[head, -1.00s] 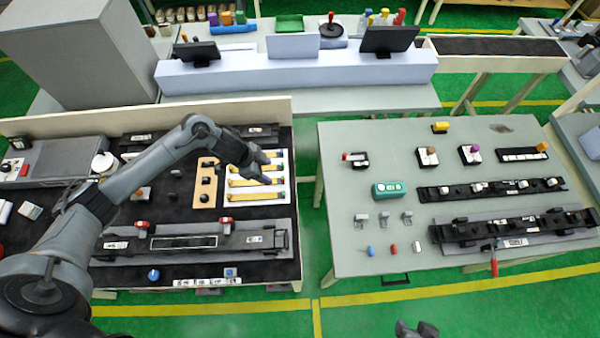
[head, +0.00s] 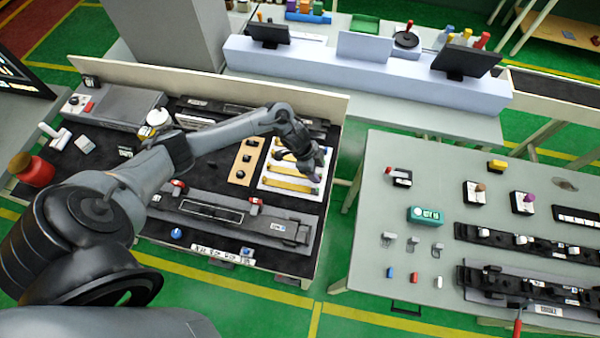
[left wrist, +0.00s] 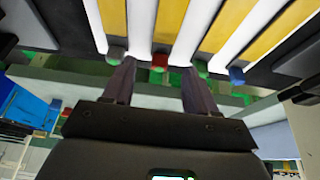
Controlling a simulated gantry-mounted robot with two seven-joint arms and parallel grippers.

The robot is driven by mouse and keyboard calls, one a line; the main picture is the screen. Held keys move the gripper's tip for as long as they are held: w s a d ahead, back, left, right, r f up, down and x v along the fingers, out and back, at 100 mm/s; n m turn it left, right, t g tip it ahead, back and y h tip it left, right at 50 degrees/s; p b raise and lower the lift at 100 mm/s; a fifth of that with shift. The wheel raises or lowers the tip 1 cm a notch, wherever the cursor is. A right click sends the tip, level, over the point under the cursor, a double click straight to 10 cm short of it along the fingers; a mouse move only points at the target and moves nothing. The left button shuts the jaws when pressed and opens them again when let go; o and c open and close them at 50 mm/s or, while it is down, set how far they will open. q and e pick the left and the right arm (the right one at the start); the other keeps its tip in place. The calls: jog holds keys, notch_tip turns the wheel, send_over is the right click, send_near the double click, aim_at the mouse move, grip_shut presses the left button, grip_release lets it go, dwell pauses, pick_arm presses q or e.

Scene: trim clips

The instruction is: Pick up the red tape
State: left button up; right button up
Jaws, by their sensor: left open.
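Several yellow strips lie side by side on a white tray (head: 268,188) on the left table. I cannot tell the red-ended strip apart in the head view. My left gripper (head: 303,167) is over the right end of the tray, partly hiding the strips. Its fingers (left wrist: 155,73) are apart and empty, with the red end showing between the tips. Whether they touch it is unclear. My right gripper is out of view.
A wooden plate with black knobs (head: 240,172) stands left of the tray. A long grey fixture (head: 225,212) lies in front of it. A low pale wall (head: 215,80) bounds the table's back. A red jar (head: 35,172) stands far left. A gap separates the right table (head: 385,150).

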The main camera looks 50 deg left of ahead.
pick_arm(q)
jog(key=shift+x, duration=1.25)
jog(key=c, duration=1)
jog(key=shift+c, duration=0.2)
